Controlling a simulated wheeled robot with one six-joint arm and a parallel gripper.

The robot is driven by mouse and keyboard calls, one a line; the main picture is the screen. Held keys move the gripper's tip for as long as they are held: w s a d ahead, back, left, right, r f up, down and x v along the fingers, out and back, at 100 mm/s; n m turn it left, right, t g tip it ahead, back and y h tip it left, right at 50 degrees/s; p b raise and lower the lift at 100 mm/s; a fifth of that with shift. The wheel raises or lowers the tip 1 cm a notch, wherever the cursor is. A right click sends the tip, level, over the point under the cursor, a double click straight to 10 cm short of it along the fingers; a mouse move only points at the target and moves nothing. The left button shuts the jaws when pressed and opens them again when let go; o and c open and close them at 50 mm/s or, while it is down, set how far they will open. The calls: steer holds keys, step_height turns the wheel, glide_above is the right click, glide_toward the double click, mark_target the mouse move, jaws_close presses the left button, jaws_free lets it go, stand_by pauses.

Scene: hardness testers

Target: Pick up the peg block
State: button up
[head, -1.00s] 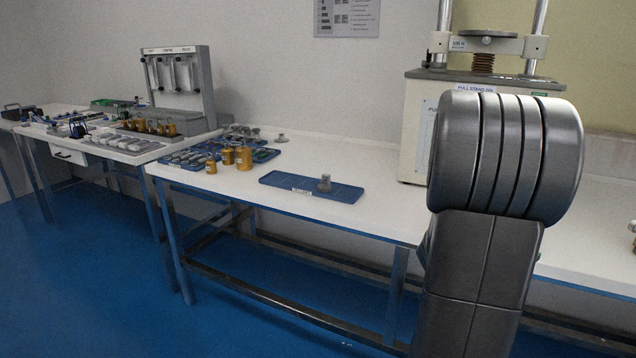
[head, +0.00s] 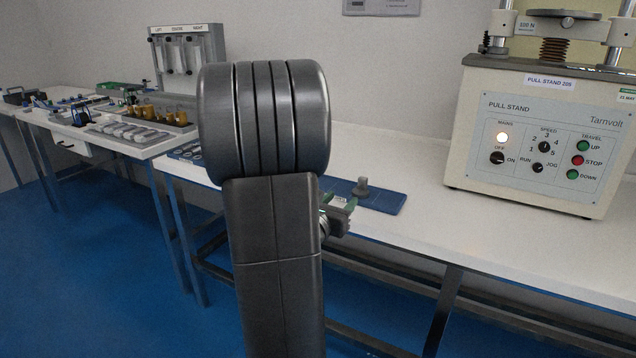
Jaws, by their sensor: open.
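A small grey metal piece (head: 361,187) with a narrower upper part stands upright on a blue tray (head: 388,201) on the white bench. It may be the peg block, but I cannot tell for sure at this size. My gripper (head: 344,208) shows just past the right side of my arm, in front of the tray. It is open, and no object is visible between its fingers. It appears close in front of the grey piece, with a gap between them. My arm hides the tray's left part and much of the gripper.
The pull stand (head: 540,130) with its lit lamp and buttons stands on the bench at right. A left table (head: 150,152) carries brass weights (head: 150,112) and a grey rack (head: 215,50). The bench front right of the tray is clear. Blue floor lies below.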

mark_target(362, 179)
steer(key=x, duration=1.3)
steer(key=shift+w+d, duration=0.15)
steer(key=shift+d, duration=0.25)
steer(key=shift+r, duration=0.1)
jaws_close()
